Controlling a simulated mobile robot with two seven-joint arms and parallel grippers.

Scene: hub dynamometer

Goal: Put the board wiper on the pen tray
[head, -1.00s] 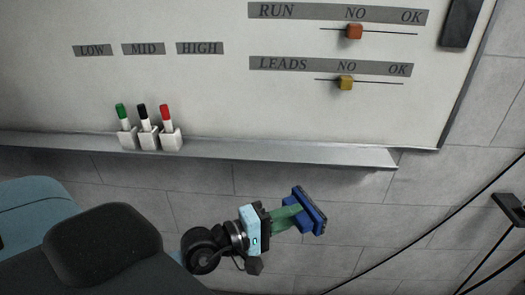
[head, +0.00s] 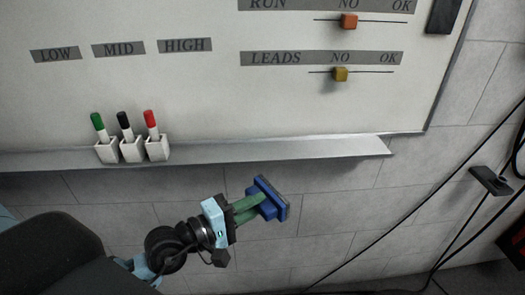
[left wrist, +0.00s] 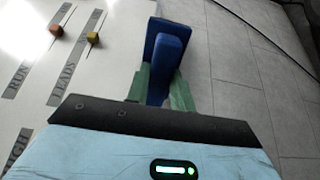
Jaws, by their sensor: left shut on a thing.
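The board wiper (head: 272,200) is blue with a dark pad along its far side. My left gripper (head: 255,205) is shut on it with green fingers and holds it in the air, below and in front of the pen tray in the head view. In the left wrist view the wiper (left wrist: 166,62) stands between the green fingers (left wrist: 160,90). The pen tray (head: 290,151) is a grey ledge along the bottom of the whiteboard. The wiper appears apart from the tray. My right gripper is not in view.
Green, black and red markers (head: 124,124) stand in white holders (head: 131,151) on the tray's left part. The tray's right part is bare. The whiteboard (head: 280,105) carries red (head: 349,21) and yellow (head: 340,74) sliders. Cables (head: 400,228) hang at right.

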